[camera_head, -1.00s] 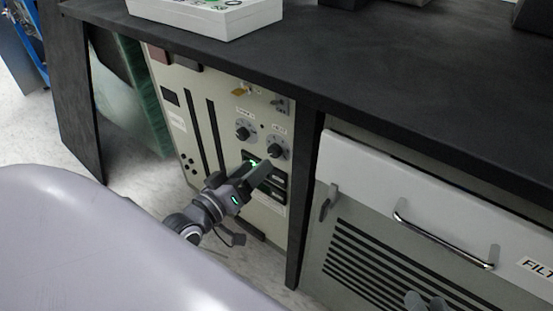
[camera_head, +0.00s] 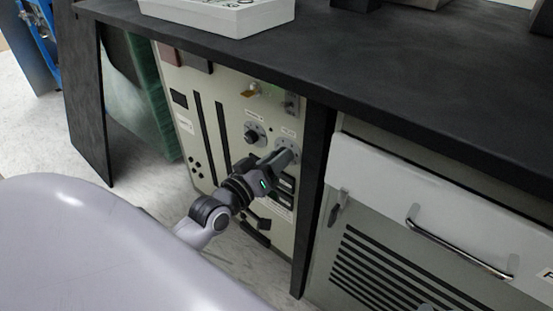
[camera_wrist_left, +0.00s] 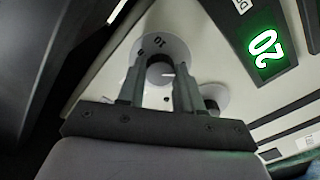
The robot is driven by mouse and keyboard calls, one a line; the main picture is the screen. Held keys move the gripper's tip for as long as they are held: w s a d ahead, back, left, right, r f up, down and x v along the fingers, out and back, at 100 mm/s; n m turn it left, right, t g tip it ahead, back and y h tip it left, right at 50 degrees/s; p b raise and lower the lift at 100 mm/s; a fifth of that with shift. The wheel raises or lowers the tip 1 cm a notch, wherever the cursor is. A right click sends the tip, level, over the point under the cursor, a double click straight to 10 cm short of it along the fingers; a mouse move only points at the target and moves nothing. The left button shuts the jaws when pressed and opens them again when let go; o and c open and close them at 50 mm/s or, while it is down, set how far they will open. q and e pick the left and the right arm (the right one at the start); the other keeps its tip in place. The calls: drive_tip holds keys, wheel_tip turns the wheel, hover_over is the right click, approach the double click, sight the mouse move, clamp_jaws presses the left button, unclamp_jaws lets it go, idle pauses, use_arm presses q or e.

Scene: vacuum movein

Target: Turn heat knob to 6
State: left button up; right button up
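The heat knob is the right one of two dark knobs on the cream panel (camera_head: 222,140), on a round pale dial (camera_head: 287,143). In the head view my left gripper (camera_head: 285,158) reaches it from below and covers most of it. In the left wrist view the gripper's two fingers (camera_wrist_left: 159,85) stand apart, one on each side of the knob (camera_wrist_left: 159,72). I cannot tell if they press on it. The dial (camera_wrist_left: 180,48) shows a 10 above the knob; the set value is not clear. My right gripper cannot be made out.
The other knob (camera_head: 251,136) is left of the heat knob; its label is too small to read. A green display (camera_wrist_left: 264,50) reads 20 in the wrist view. The black countertop (camera_head: 400,75) overhangs the panel, and a dark table leg (camera_head: 312,190) stands close on the right.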

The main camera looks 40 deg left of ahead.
use_arm(q)
drive_tip(key=shift+c, duration=1.3)
drive_tip(key=shift+p, duration=0.35)
